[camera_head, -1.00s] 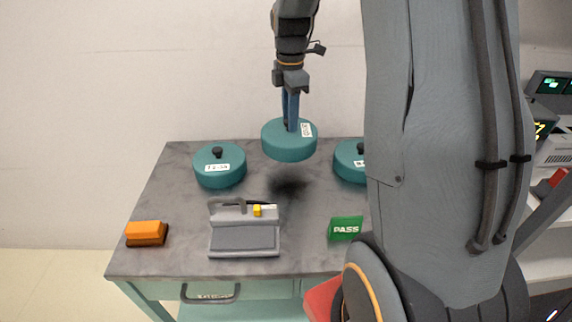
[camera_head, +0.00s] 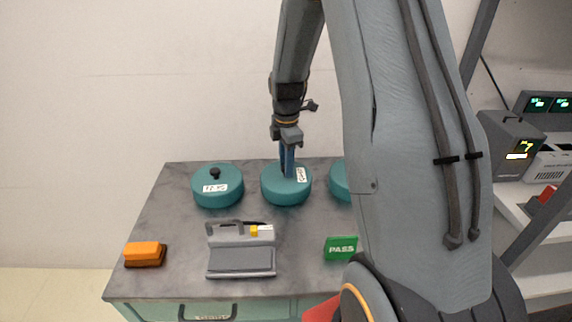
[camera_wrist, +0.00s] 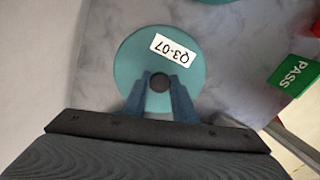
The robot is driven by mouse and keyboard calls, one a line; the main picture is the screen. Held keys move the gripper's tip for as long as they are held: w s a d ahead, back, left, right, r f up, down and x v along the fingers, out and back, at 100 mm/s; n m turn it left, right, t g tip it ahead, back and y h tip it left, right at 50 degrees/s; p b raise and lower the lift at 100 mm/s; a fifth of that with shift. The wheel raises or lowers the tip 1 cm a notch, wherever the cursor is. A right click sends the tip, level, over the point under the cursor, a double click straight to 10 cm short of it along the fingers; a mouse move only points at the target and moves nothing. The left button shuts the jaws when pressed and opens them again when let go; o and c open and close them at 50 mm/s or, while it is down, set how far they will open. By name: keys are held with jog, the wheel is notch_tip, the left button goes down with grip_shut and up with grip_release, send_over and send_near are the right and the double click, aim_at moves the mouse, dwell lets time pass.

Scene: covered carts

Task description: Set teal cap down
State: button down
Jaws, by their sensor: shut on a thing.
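The teal cap (camera_head: 285,192) is a round lid with a dark knob and a white label. In the wrist view the cap (camera_wrist: 137,62) has a label that looks like Q3-07. My gripper (camera_head: 289,172) comes down from above, shut on the cap's knob. In the wrist view its blue fingers (camera_wrist: 160,88) stand on both sides of the knob. The cap is at table level between two other teal caps, level and apart from the left one. Its underside is hidden, so I cannot tell for certain whether it touches the table.
A teal cap (camera_head: 217,190) stands at left; another (camera_head: 341,181) at right is partly hidden by my arm. A grey device (camera_head: 241,255), an orange block (camera_head: 145,254) and a green PASS sign (camera_head: 341,247) are nearer on the grey tabletop (camera_head: 180,225). Shelves with instruments (camera_head: 512,145) are at right.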

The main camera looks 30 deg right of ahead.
jog(key=c, duration=1.5)
grip_release()
jog(key=shift+f, duration=0.1)
jog(key=shift+o, duration=0.2)
notch_tip(320, 180, up, 12)
jog(key=b, duration=0.3)
jog(key=s+a+f+m, duration=0.3)
jog(key=s+a+m, duration=0.3)
jog(key=s+m, duration=0.2)
jog(key=s+a+f+m, duration=0.4)
jog(key=s+a+m, duration=0.2)
jog(key=s+m, duration=0.3)
jog(key=s, duration=0.3)
jog(key=shift+f+t, duration=0.15)
jog(key=shift+t, duration=0.25)
